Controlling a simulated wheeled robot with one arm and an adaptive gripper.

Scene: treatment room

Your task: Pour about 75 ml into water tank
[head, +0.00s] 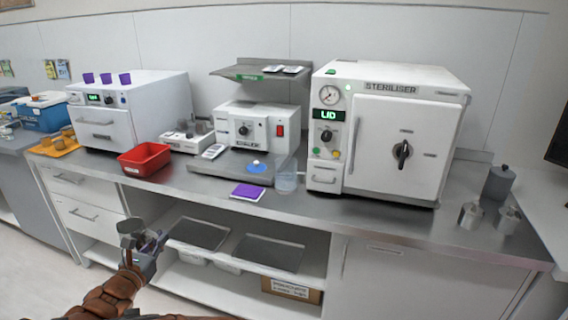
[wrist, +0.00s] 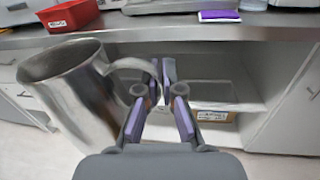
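A shiny metal jug (wrist: 75,90) fills the left of the wrist view, tilted a little, its handle reaching right between the purple-padded fingers of my gripper (wrist: 161,85). The fingers are closed around the handle. In the head view my gripper (head: 152,242) and the jug (head: 131,228) are in front of the counter, below its top. The jug's contents are hidden. The white steriliser (head: 390,130) stands on the counter at right, its door closed and its display reading LID. No part is clearly marked as the water tank, and I cannot tell its opening.
The counter (head: 345,205) holds a red tray (head: 144,158), a purple pad (head: 248,192), a clear cup (head: 287,181) beside the steriliser, and metal containers (head: 471,215) at right. An open shelf (head: 235,285) lies below. The counter's front right is mostly clear.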

